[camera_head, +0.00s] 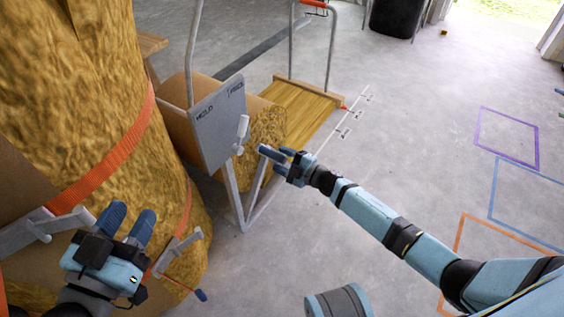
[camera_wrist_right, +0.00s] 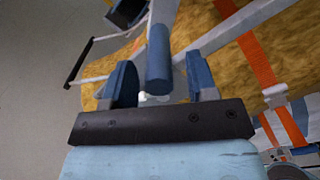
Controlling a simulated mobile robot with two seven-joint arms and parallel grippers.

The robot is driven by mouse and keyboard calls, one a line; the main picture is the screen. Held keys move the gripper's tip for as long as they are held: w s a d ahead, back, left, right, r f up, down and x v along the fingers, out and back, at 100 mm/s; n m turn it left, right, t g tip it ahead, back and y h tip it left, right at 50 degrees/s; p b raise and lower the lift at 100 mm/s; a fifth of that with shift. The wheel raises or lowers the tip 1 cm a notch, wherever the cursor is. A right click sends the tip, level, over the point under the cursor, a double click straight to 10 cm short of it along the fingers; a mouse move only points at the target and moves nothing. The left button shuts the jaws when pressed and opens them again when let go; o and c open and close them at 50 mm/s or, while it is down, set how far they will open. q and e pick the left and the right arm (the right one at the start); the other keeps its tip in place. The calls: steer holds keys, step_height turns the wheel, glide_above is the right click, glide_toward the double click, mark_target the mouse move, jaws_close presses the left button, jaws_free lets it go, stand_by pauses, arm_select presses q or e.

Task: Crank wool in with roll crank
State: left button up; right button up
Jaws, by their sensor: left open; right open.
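A crank with a grey arm and a blue cylindrical handle (camera_head: 271,153) stands out beside the grey panel marked HOLD and FEED (camera_head: 216,122). In the right wrist view the blue handle (camera_wrist_right: 158,58) lies between the two spread fingers of my right gripper (camera_wrist_right: 162,82). That gripper (camera_head: 284,161) is open at the handle; contact cannot be made out. The wool roll (camera_head: 268,132) shows behind the panel, partly hidden by it. My left gripper (camera_head: 127,222) is open and empty, in front of the large strapped wool bale (camera_head: 65,80).
Orange straps (camera_head: 105,167) ring the bale, with grey buckles and a small blue-tipped crank (camera_head: 201,295) low down. A white lever (camera_head: 242,128) sits at the panel's edge. A wooden platform (camera_head: 300,106) lies behind. The floor to the right is clear, with coloured outlines.

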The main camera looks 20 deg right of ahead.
steer(key=shift+w+a, duration=0.1)
steer(key=shift+w, duration=0.1)
steer(key=shift+r, duration=0.1)
jaws_close()
